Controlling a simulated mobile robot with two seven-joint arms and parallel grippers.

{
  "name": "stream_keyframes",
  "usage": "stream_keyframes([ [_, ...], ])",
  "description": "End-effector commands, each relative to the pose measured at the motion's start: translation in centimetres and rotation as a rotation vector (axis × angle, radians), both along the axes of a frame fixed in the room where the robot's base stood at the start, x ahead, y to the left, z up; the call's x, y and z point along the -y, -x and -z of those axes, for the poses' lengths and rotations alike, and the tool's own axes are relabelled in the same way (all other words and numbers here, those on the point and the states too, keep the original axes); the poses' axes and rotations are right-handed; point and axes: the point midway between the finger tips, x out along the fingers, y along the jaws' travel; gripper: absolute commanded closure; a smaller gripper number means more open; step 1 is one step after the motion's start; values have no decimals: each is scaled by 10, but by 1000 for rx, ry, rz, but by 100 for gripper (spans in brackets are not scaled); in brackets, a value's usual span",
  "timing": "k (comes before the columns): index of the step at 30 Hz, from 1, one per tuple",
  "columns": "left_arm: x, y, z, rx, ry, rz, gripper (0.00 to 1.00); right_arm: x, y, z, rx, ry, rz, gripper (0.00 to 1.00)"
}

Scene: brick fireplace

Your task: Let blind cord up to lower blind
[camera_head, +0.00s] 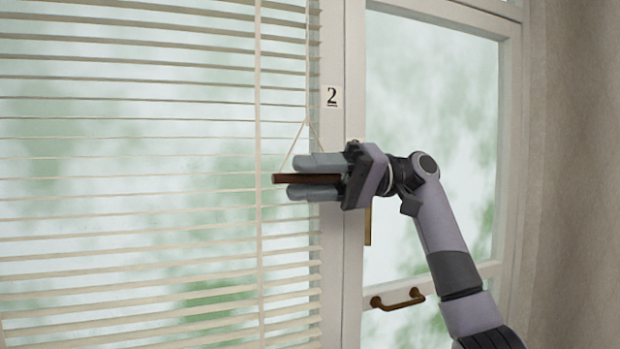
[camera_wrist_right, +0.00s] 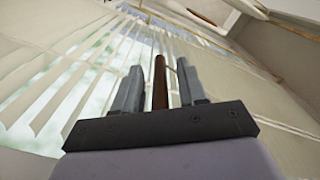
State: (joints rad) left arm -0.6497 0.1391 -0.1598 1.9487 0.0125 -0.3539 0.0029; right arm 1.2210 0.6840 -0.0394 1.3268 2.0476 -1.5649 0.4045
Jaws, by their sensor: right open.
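The white slatted blind (camera_head: 130,150) hangs down across the left window in the head view, its slats spaced apart. A thin pale cord (camera_head: 294,145) runs down in an inverted V to a dark brown wooden bar (camera_head: 282,179). My right gripper (camera_head: 298,178) reaches in from the right, with its fingers above and below the bar. In the right wrist view the bar (camera_wrist_right: 159,85) stands between the two grey fingers of the gripper (camera_wrist_right: 159,64), with a gap on both sides. The gripper is open. Part of the bar is hidden by the gripper. My left gripper is not in view.
A white window post (camera_head: 343,60) with a "2" label (camera_head: 332,96) stands just behind the gripper. A brown handle (camera_head: 398,300) sits low on the right window, and a brown upright piece (camera_head: 367,226) is near my wrist. A beige surface (camera_head: 575,180) fills the far right.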

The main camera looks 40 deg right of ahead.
Motion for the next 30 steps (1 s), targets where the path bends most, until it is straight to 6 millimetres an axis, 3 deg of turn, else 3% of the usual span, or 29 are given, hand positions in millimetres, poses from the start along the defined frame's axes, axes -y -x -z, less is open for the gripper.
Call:
stream_keyframes([
  [5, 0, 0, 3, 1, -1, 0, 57, 12, 3, 1, 0, 0, 2, 59],
  [16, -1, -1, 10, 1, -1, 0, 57, 64, 15, 0, 1, -1, 2, 59],
  [30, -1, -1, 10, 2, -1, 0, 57, 70, 17, 0, 0, -1, 1, 59],
])
